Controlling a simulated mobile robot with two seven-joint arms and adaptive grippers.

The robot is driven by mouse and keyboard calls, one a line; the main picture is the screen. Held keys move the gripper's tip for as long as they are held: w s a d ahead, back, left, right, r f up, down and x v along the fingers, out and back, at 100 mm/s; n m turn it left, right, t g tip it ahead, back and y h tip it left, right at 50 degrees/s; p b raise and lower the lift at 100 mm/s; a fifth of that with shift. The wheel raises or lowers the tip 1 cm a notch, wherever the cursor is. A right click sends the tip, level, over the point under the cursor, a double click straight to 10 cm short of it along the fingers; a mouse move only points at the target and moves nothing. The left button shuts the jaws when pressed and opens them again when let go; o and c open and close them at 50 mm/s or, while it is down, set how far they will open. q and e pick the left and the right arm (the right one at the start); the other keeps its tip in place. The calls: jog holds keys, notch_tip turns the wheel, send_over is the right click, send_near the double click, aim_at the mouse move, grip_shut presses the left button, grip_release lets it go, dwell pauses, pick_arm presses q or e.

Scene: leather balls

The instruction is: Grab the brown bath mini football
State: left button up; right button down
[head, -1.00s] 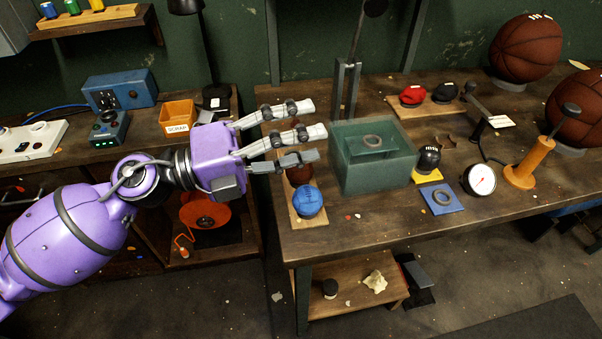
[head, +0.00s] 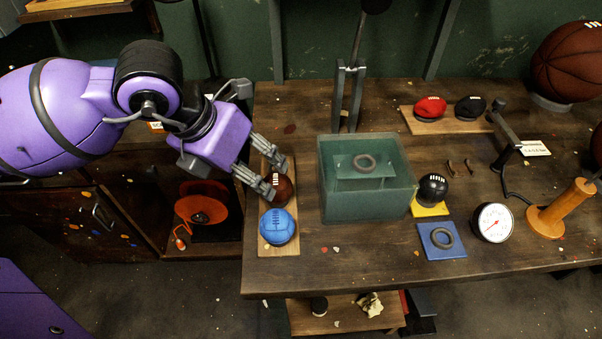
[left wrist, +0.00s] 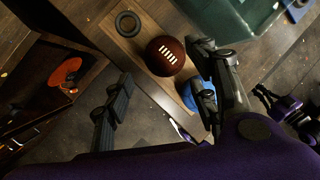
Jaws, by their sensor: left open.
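The brown mini football (head: 279,189) with white laces sits on a narrow wooden board (head: 266,243) at the left end of the workbench. It also shows in the left wrist view (left wrist: 165,56), just beyond and between my open fingers. My left gripper (head: 264,178) is open and reaches down over the brown ball from the upper left, its fingers partly covering it in the head view. In the left wrist view my left gripper (left wrist: 160,92) has nothing between its fingers. A blue mini ball (head: 277,226) sits on the same board, in front of the brown one.
A green glass tank (head: 366,193) stands right of the board. Beyond it are a black ball (head: 432,188) on a yellow pad, a gauge (head: 492,222) and a blue pad (head: 437,250) with a ring.

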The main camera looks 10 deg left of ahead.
aim_at(269, 180)
pick_arm(q)
jog(key=shift+w+d, duration=0.25)
jog(key=shift+w+d+f, duration=0.1)
jog(key=shift+f, duration=0.15)
jog(key=shift+x, duration=0.8)
jog(key=x, duration=0.4)
jog(key=shift+d+f, duration=0.1)
jog(key=shift+f, duration=0.2)
jog(key=shift+d+f, duration=0.1)
jog(key=shift+f, duration=0.35)
pick_arm(e)
jog(key=shift+r, duration=0.15)
pick_arm(q)
jog(key=c, duration=1)
jog(key=shift+o, duration=0.2)
pick_arm(e)
jog(key=shift+d, duration=0.1)
pick_arm(q)
jog(key=shift+r, duration=0.15)
pick_arm(e)
jog(key=shift+s, duration=0.15)
